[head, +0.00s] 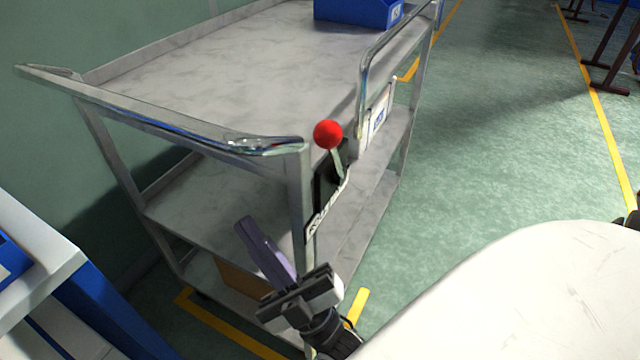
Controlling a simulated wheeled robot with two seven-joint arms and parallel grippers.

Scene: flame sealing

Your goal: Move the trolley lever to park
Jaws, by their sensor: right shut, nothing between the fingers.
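The trolley (220,145) is a grey metal cart with marbled shelves and a chrome push handle. Its lever (337,161) has a red ball knob (328,134) and stands at the near right corner post, with the knob up. A dark plate (328,178) is behind the lever, and a white label strip (325,210) with dark lettering runs below it. I cannot read the lettering. My right gripper (300,298) is shut and empty, well below the lever and apart from it, in front of the lower corner post. My left gripper is not in view.
A blue bin (358,12) sits at the far end of the trolley top. A chrome rail (362,75) rises on the trolley's right side. A white surface (520,300) fills the lower right. A white-and-blue table (50,265) is at left. Green floor (490,130) is open at right.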

